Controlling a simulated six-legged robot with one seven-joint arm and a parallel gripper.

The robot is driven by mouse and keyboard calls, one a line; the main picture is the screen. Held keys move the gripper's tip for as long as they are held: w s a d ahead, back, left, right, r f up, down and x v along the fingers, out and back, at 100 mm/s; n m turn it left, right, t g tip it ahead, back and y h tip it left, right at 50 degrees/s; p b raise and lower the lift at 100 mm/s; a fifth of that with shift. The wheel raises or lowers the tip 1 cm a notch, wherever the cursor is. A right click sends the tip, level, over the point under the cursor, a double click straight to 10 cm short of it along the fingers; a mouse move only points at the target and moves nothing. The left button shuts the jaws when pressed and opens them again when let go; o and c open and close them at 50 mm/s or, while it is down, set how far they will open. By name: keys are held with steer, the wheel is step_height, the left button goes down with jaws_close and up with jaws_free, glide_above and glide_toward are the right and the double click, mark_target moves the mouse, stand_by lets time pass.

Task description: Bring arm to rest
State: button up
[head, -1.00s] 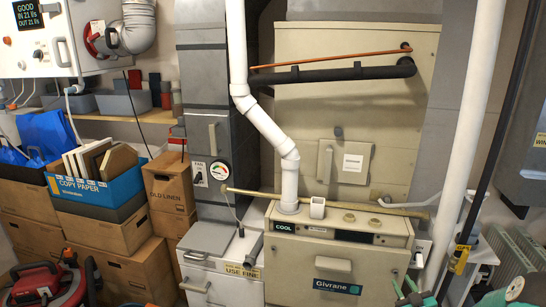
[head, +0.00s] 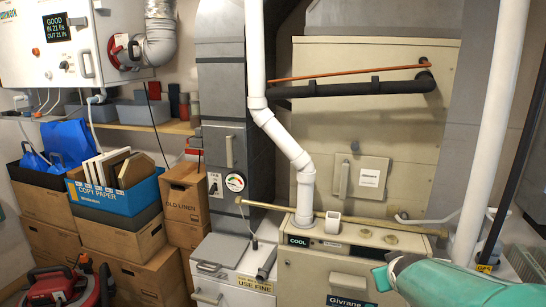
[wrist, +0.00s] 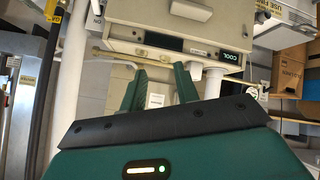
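My gripper (wrist: 160,92) shows in the wrist view with its two dark green fingers apart and nothing between them. Behind the gap, a white label (wrist: 155,101) is seen at a distance. In the head view, a teal part of my arm (head: 435,280) reaches in from the lower right, in front of the cream furnace unit (head: 330,268). The furnace's COOL panel (wrist: 233,58) appears upside down beyond the gripper in the wrist view.
A white pipe (head: 283,137) rises from the furnace top, and another (head: 490,120) stands at right. A beige rod (head: 385,224) lies across the back. Cardboard boxes (head: 186,210) and a blue copy-paper box (head: 113,195) stand at left. A red machine (head: 62,287) is low at left.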

steer(key=s+a+r+g+y, duration=0.1)
steer(key=s+a, duration=0.3)
steer(key=s, duration=0.3)
steer(key=s+a+r+m+g+y, duration=0.1)
steer(key=s+a, duration=0.3)
steer(key=s, duration=0.3)
steer(key=s+a+r+g+y, duration=0.1)
steer(key=s+a+g, duration=0.1)
steer(key=s+a, duration=0.2)
steer(key=s, duration=0.3)
steer(key=shift+s+a+r+m, duration=0.25)
steer(key=shift+s+a+m, duration=0.05)
steer(key=shift+s, duration=0.1)
stand_by(5.5)
